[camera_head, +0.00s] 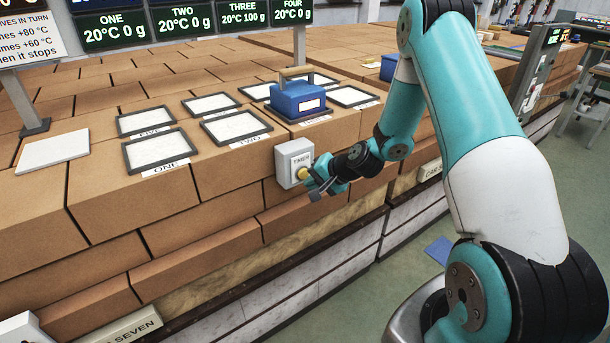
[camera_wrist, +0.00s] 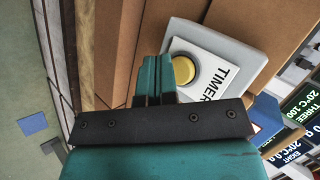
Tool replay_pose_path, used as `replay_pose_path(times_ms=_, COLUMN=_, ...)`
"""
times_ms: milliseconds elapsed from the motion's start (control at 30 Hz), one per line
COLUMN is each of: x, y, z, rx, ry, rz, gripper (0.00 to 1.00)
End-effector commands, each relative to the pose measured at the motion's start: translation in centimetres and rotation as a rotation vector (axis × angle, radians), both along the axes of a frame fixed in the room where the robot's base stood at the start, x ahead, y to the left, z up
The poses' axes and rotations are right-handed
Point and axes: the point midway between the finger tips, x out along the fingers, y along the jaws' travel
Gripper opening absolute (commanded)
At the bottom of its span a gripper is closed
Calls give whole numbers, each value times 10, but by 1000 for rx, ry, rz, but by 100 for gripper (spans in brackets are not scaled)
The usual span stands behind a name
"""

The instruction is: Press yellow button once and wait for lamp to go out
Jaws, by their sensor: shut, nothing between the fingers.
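The yellow button (camera_head: 302,173) sits on a grey-white box labelled TIMER (camera_head: 292,157) on the front face of the brick wall. No lamp can be clearly made out on the timer box.
Framed white pads (camera_head: 160,149) lie on the brick top, with labels ONE and TWO readable. A blue box with a handle (camera_head: 298,100) stands on the pad labelled THREE. Green displays (camera_head: 113,30) hang behind. A blue sheet (camera_head: 440,250) lies on the floor.

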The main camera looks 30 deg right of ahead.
Motion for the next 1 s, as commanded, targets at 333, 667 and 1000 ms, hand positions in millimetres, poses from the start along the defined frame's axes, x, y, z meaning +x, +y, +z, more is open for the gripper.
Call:
replay_pose_path(times_ms=333, x=9, y=0, z=0, rx=-1, ry=0, rz=1, gripper=0)
replay_pose_path(times_ms=667, x=9, y=0, z=0, rx=0, ry=0, rz=0, gripper=0)
replay_pose_path(times_ms=1000, x=12, y=1, z=0, rx=-1, ry=0, rz=1, gripper=0)
